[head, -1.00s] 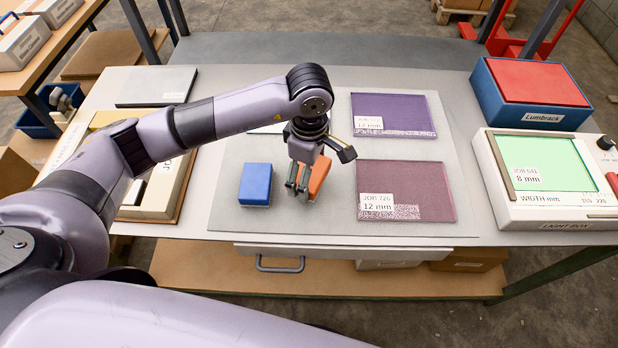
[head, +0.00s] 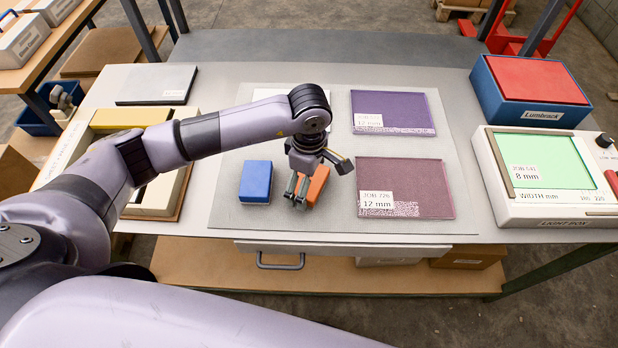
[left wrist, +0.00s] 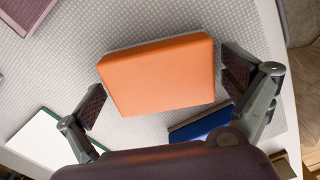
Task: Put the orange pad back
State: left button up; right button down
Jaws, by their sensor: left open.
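The orange pad (head: 317,186) lies on the grey mat (head: 230,217), to the right of the blue pad (head: 256,182). My left gripper (head: 299,188) is open over the mat, low at the orange pad. In the left wrist view the orange pad (left wrist: 160,76) sits between the two spread fingers, slightly tilted in the picture, with gaps on both sides. The blue pad (left wrist: 200,122) shows partly behind the gripper there. My right gripper is not in view.
Purple (head: 392,112) and mauve (head: 404,188) labelled plates lie right of the arm. A light box (head: 545,212) and a blue box with a red top (head: 530,82) stand at right. A tan compartment tray (head: 157,197) is at left, partly behind my arm.

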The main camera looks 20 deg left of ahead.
pick_arm(q)
jog(key=shift+r, duration=0.4)
notch_tip(320, 180, up, 12)
jog(key=b, duration=0.2)
jog(key=shift+f, duration=0.25)
dwell(0.4)
